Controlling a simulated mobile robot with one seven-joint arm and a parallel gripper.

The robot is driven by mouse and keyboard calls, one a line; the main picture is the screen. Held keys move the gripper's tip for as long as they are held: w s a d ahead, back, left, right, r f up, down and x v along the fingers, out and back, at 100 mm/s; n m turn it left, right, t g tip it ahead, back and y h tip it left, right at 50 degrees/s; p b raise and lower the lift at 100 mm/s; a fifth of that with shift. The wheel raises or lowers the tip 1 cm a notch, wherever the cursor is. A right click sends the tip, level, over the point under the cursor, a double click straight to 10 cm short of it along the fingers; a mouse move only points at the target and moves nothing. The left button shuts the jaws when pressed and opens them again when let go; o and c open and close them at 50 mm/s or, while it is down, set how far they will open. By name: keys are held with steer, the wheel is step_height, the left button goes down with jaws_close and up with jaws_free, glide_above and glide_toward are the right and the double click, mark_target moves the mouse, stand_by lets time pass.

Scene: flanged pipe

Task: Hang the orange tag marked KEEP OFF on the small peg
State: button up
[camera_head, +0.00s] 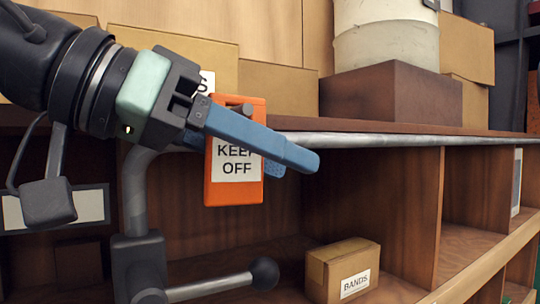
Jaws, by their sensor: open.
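The orange tag (214,186) marked KEEP OFF hangs upright at the left of centre, in front of the shelf. A small dark peg end (240,104) shows at the tag's top edge, and the tag appears to hang on it. The exact contact is hard to see. My gripper (292,167) reaches in from the upper left with its jaws open. Its near blue finger crosses in front of the tag and covers part of the lettering. The far finger shows only in part, behind the near one and at the tag's right edge.
A grey pipe (400,139) runs along the shelf front. A lever with a black ball knob (264,273) sits below the tag. A cardboard box marked BANDS (328,270) stands in the lower compartment. A brown block (385,95) bears a pale drum (385,35) on top.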

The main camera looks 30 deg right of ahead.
steer(key=b+v, duration=0.2)
steer(key=v, duration=1.1)
